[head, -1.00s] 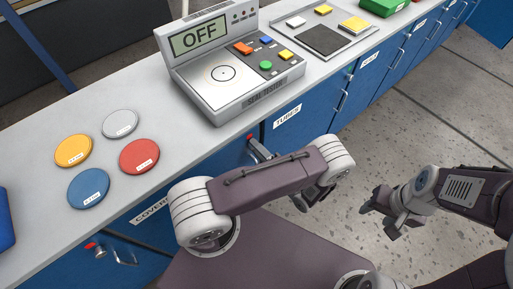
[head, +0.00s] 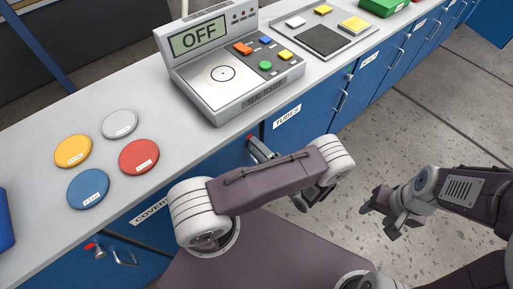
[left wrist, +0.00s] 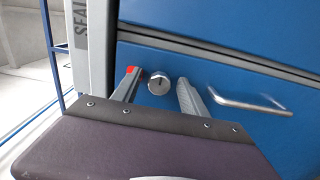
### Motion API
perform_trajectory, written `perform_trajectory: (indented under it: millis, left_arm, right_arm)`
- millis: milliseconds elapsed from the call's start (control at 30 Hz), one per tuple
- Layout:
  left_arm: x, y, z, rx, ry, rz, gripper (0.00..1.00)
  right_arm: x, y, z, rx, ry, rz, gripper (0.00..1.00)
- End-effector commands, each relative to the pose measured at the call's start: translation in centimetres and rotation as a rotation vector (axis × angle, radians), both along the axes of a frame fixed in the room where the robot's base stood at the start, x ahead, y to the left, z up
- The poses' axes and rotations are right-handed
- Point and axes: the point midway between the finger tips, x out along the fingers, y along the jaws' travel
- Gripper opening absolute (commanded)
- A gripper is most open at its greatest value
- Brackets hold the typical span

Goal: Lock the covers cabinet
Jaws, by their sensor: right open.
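The covers cabinet is a blue door under the counter, with its COVERS label (head: 150,211) partly hidden by my left arm. A red mark (left wrist: 132,70) shows beside the knob, near the left finger. I cannot tell whether the fingers touch the knob. My right gripper (head: 378,212) is open and empty over the floor at the right.
A bar handle (left wrist: 250,104) sits right of the knob in the left wrist view. On the counter are a seal tester (head: 230,70) reading OFF and several coloured discs, including a red one (head: 139,156). Another lock (head: 99,252) is at lower left. The floor at right is clear.

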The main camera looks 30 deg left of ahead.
Motion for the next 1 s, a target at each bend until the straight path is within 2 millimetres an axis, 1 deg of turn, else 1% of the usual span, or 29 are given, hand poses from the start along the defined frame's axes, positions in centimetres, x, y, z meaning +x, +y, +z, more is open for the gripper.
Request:
perform_trajectory:
  millis: [67,167,400,533,667,1000]
  left_arm:
    - [0.0,-0.1,0.0,0.000,0.000,0.000,0.51]
    - [-0.3,-1.1,-0.1,0.000,-0.001,-0.004,0.51]
    - [-2.3,-6.0,-0.2,-0.001,-0.003,-0.006,0.51]
    - [-3.1,-7.7,-0.1,-0.001,-0.002,-0.003,0.51]
    - [-3.5,-8.4,0.0,0.000,0.000,-0.001,0.51]
    - [-3.5,-8.4,0.0,0.000,0.000,0.000,0.51]
  right_arm:
    - [0.0,0.0,0.0,0.000,0.000,0.000,0.51]
    - [0.0,0.0,-0.2,0.000,0.000,0.000,0.51]
    - [0.0,0.0,-1.0,0.000,0.000,0.000,0.51]
    - [0.0,0.0,-1.2,0.000,0.000,0.000,0.51]
    - [0.0,0.0,-1.2,0.000,0.000,0.000,0.51]
    - [0.0,0.0,-1.2,0.000,0.000,0.000,0.51]
